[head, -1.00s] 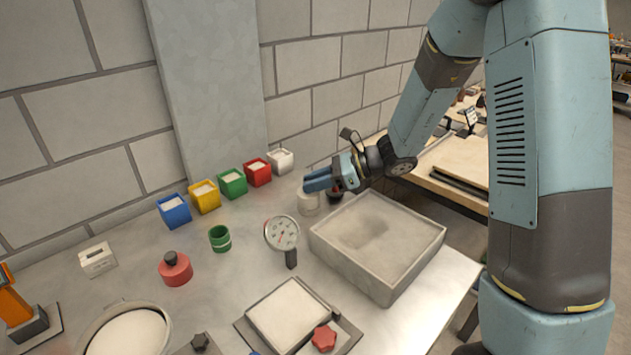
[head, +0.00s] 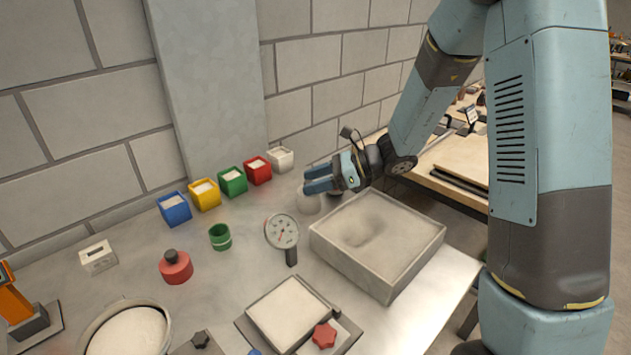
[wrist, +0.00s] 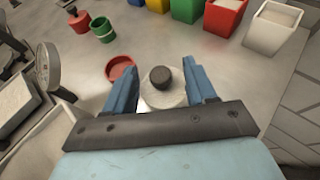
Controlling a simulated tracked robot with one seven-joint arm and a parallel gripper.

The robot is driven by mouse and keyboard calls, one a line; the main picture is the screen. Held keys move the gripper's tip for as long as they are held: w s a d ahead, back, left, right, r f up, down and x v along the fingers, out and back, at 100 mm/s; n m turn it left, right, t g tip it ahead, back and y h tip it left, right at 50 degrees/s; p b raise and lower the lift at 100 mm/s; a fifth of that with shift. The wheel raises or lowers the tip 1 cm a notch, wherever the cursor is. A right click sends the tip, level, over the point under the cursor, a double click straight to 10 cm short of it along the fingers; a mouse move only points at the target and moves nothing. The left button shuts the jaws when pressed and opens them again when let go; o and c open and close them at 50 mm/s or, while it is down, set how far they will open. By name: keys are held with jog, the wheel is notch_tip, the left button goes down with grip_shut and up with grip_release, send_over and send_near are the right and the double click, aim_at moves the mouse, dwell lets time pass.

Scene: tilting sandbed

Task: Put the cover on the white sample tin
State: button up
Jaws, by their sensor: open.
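The white sample tin (head: 308,203) stands on the bench just left of the sandbox, with its top hidden by my fingers in the head view. In the wrist view, a pale round top (wrist: 163,97) with a dark knob (wrist: 160,76) lies between my fingertips; I take this to be the cover at the tin. I cannot tell whether the cover is fully seated. My gripper (head: 318,181) is open, one finger on either side of the knob, with visible gaps; it also shows in the wrist view (wrist: 162,84).
A sandbox (head: 400,272) stands to the right. A dial gauge (head: 282,232) stands nearby at front left. A red dish (wrist: 120,68), a green tin (head: 220,237) and a red knobbed tin (head: 176,267) are around. Coloured bins (head: 232,182) line the wall.

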jog(key=v, duration=1.3)
jog(key=shift+d, duration=0.4)
jog(key=s+d+r+n+t+h, duration=0.3)
jog(key=s+d+r+n+h, duration=0.3)
jog(key=s, duration=0.5)
jog(key=s+d+r+n+t+h, duration=0.3)
jog(key=s+d+r+n+h, duration=0.4)
jog(key=s+d+n, duration=0.2)
jog(key=shift+s+d+r+n, duration=0.25)
jog(key=shift+s+r+n, duration=0.1)
jog(key=shift+s+n, duration=0.95)
jog(key=shift+s, duration=0.1)
